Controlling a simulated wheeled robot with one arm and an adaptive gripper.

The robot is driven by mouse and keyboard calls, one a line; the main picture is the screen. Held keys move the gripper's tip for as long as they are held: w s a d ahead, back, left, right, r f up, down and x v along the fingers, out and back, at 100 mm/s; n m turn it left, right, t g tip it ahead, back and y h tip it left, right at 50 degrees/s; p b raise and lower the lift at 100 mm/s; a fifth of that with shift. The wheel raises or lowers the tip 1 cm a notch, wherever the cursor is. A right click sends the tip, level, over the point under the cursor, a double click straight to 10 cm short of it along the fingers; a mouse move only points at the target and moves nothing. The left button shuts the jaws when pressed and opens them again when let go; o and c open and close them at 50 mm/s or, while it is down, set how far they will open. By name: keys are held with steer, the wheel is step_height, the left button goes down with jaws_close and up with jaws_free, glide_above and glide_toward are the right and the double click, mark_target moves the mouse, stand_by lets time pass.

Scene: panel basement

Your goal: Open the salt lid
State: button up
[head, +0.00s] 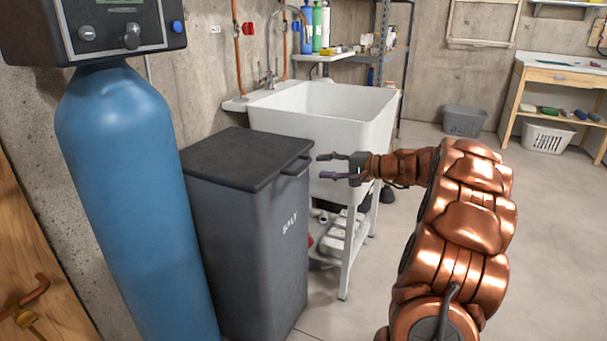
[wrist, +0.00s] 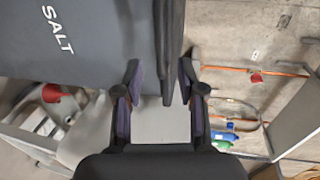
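The salt bin (head: 255,240) is a tall dark grey box with white lettering on its front. Its black lid (head: 240,155) lies flat and closed on top, with a handle lip (head: 297,167) on the right side. My gripper (head: 321,166) is open just right of the lip, at about its height. In the wrist view, the bin's front (wrist: 80,45) fills the upper left, with SALT printed on it. The lid's dark edge (wrist: 170,45) points down between the two spread fingertips of my gripper (wrist: 162,75). I cannot tell whether either finger touches it.
A blue tank (head: 125,180) stands close left of the bin. A white utility sink (head: 325,110) stands behind it, with white items on a shelf below. A workbench (head: 560,75) and a grey bin (head: 464,120) are farther back. The floor at right is clear.

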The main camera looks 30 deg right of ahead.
mark_target(306, 166)
steer(key=b+x, duration=0.1)
steer(key=x, duration=0.6)
steer(key=shift+w+a, duration=0.1)
steer(key=shift+a, duration=0.05)
jaws_close()
stand_by(0.6)
